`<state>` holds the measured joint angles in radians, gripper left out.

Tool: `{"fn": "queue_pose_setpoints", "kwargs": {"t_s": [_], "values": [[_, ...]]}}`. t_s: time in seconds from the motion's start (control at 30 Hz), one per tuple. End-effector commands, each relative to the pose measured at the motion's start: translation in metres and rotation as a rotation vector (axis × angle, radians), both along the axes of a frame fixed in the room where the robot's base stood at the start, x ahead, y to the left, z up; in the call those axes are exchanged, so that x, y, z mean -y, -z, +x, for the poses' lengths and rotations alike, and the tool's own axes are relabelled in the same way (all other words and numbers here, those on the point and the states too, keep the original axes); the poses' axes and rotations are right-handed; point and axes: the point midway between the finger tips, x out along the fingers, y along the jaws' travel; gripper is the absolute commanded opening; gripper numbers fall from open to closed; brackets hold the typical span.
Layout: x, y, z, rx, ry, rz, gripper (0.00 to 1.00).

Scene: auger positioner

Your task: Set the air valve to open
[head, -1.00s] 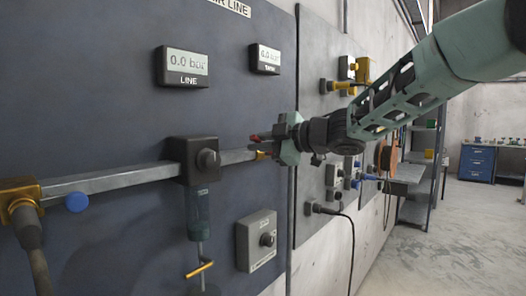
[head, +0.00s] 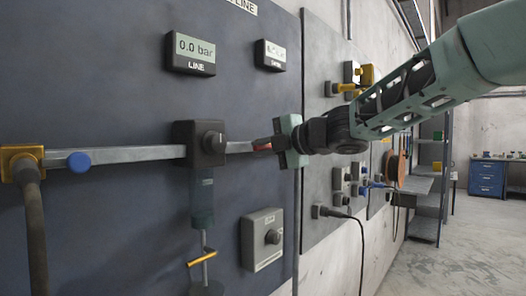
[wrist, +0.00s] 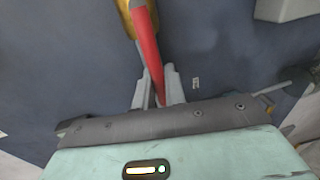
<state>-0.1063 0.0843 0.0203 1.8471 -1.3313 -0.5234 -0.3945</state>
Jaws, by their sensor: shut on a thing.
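The air valve's red lever (wrist: 146,52) runs down the middle of the wrist view from a brass valve body (wrist: 125,18). My gripper (wrist: 157,92) is shut on the lever's lower end, with one grey finger on each side. In the head view the red lever (head: 262,144) shows at the right end of the metal air pipe (head: 130,154), just left of my gripper (head: 281,143). My gripper hides part of the valve there. The LINE display (head: 195,47) reads 0.0 bar.
A blue knob (head: 78,162) and a brass fitting with a hose (head: 33,220) are at the left. The TANK display (head: 270,55) is too blurred to read. A grey switch box (head: 262,240) is below.

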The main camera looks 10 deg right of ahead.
Motion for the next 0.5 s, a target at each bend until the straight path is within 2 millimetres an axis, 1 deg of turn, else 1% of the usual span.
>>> {"fn": "queue_pose_setpoints", "kwargs": {"t_s": [0.37,0.4,0.43,0.5], "values": [[0.0,0.0021,-0.0001,0.0,0.0,-0.006,0.0],[0.0,0.0021,-0.0001,0.0,0.0,-0.006,0.2],[-0.0001,0.0021,-0.0001,0.0,0.0,-0.006,0.29],[-0.0001,0.0019,0.0,0.0,0.0,-0.006,0.3]]}}
